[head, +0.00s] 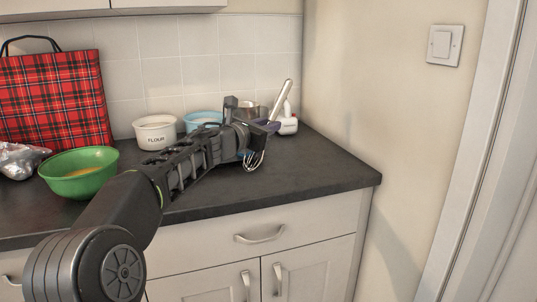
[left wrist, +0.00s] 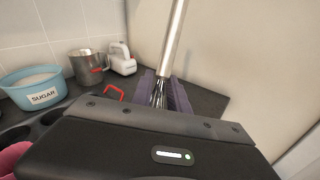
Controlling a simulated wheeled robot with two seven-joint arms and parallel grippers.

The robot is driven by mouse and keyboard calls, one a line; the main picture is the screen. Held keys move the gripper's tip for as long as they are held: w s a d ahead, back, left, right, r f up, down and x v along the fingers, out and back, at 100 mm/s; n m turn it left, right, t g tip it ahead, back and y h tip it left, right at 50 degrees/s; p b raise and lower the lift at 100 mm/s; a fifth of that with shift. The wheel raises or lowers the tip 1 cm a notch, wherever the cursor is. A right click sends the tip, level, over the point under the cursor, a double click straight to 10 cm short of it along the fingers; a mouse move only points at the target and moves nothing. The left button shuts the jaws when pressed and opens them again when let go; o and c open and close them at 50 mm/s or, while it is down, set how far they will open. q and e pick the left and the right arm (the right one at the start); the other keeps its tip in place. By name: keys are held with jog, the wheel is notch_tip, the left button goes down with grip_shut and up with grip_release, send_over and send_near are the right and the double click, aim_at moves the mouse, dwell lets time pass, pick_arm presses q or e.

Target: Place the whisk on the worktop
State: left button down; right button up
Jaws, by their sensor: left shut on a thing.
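The whisk (head: 283,100) has a long silver handle and a wire head. My left gripper (head: 262,127) is shut on it above the right part of the dark worktop (head: 310,165). The handle points up and tilts to the right, and the wires hang below the fingers. In the left wrist view the whisk handle (left wrist: 174,38) rises from between the purple finger pads (left wrist: 162,92). I cannot tell whether the wire tips touch the worktop. My right gripper is not in view.
A flour bowl (head: 155,132), a blue sugar bowl (left wrist: 33,88), a metal jug (left wrist: 88,66) and a white mixer (left wrist: 122,59) stand along the back. A muffin tin (left wrist: 48,122) and green bowl (head: 80,172) are also there. The worktop's front right is clear.

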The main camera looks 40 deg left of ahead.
pick_arm(q)
jog(key=shift+f, duration=0.1)
jog(key=shift+f, duration=0.1)
jog(key=shift+f+b, duration=1.2)
jog(key=shift+f, duration=0.6)
jog(key=shift+f, duration=0.15)
jog(key=c, duration=1.3)
grip_release()
